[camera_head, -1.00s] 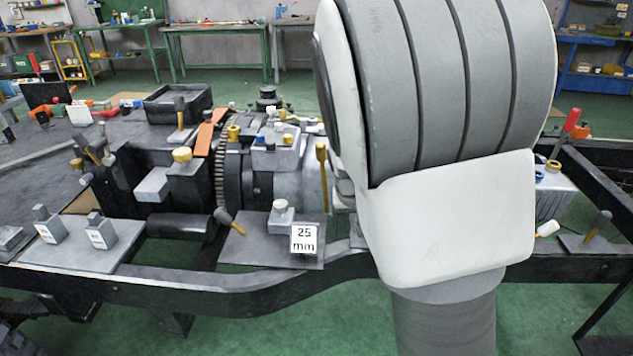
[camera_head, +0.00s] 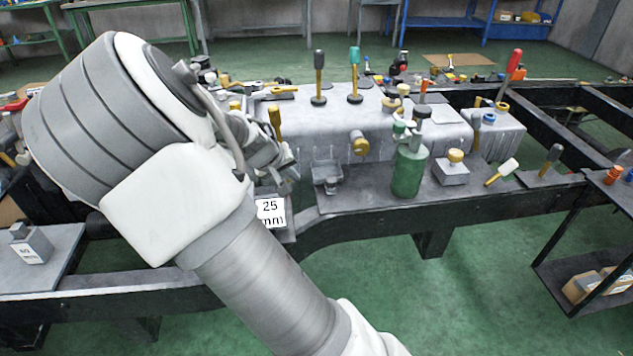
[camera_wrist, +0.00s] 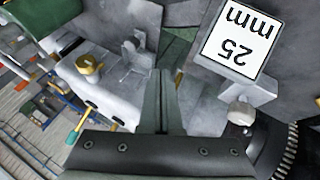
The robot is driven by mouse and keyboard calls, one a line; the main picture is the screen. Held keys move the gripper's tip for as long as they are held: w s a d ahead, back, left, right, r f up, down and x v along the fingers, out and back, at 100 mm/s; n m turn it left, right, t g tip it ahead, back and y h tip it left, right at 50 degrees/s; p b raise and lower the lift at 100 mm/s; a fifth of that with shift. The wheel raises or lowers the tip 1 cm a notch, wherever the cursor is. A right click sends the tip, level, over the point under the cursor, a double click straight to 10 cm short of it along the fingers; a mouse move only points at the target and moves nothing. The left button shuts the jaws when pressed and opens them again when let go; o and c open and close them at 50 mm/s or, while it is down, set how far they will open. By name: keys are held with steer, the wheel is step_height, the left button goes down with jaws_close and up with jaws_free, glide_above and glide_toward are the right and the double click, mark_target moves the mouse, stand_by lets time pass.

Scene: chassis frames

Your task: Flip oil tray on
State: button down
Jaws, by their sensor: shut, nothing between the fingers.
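A small grey open tray-like piece (camera_head: 327,176) stands below the grey housing in the head view, and it may be the oil tray. In the wrist view a grey piece with a raised tab (camera_wrist: 138,55) lies just beyond my fingers; it looks like the same piece. My gripper (camera_head: 288,178) is just left of it in the head view, partly hidden by my arm. In the wrist view my gripper (camera_wrist: 164,78) has its two fingers together with nothing between them. I cannot tell whether the fingertips touch the tray-like piece.
A "25 mm" sign (camera_head: 270,213) stands close to my gripper. A green bottle (camera_head: 408,170), a grey block with a yellow knob (camera_head: 451,175) and a mallet (camera_head: 502,172) stand right of the tray-like piece. The dark frame rail (camera_head: 370,222) runs along the front.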

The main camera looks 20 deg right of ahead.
steer(key=shift+f, duration=0.1)
steer(key=b, duration=0.4)
glide_toward(314, 183)
steer(key=d+f, duration=0.1)
steer(key=s+d+f, duration=0.1)
steer(key=f, duration=0.1)
steer(key=shift+s+d+f, duration=0.15)
steer(key=shift+d+f, duration=0.05)
steer(key=shift+d+r, duration=0.1)
steer(key=shift+d, duration=0.65)
steer(key=s+d, duration=0.1)
steer(key=d, duration=0.2)
steer(key=s+d, duration=0.1)
steer(key=d, duration=0.2)
steer(key=s+d+b, duration=0.1)
steer(key=d, duration=0.2)
steer(key=shift+d, duration=0.4)
